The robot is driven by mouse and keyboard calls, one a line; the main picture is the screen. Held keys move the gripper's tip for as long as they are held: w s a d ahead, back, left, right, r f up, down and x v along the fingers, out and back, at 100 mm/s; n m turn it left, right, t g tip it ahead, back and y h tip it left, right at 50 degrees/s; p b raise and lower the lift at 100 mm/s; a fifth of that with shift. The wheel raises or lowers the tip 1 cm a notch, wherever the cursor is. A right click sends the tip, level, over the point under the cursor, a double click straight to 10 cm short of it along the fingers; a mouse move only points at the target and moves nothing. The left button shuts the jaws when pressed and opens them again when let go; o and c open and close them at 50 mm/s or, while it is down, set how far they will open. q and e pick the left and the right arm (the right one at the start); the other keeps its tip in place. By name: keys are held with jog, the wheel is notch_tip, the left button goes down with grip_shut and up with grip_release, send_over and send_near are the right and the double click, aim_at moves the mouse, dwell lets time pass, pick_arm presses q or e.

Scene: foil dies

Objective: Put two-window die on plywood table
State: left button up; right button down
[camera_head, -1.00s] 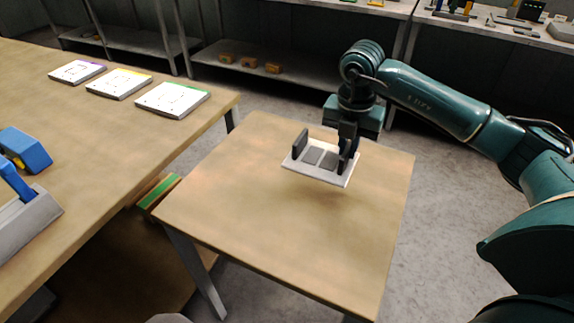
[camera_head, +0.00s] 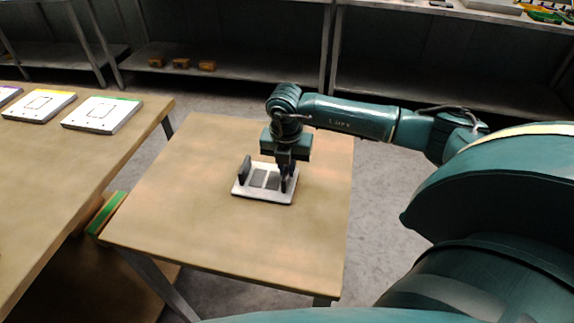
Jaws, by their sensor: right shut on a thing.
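The two-window die (camera_head: 266,195) is a pale flat plate with two dark grey rectangular windows side by side. It is at the plywood table (camera_head: 228,235), over the middle of its top. I cannot tell whether its underside touches the wood. My right gripper (camera_head: 267,176) comes down from behind and is shut on the die, with one dark finger at its left and one at its right. The gripper body hides part of the die's back edge. My left gripper is not in view.
A longer wooden table at left holds white dies with green (camera_head: 102,114) and yellow (camera_head: 40,106) edges. Grey shelves (camera_head: 225,70) with small wooden blocks stand behind. The plywood around the held die is clear.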

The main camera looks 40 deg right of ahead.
jog(key=shift+f, duration=0.15)
jog(key=c, duration=1.5)
grip_release()
jog(key=shift+r, duration=0.3)
notch_tip(320, 180, up, 12)
jog(key=shift+s+a+b, duration=0.35)
jog(key=shift+a+b, duration=0.05)
jog(key=shift+b, duration=0.05)
jog(key=shift+f, duration=0.15)
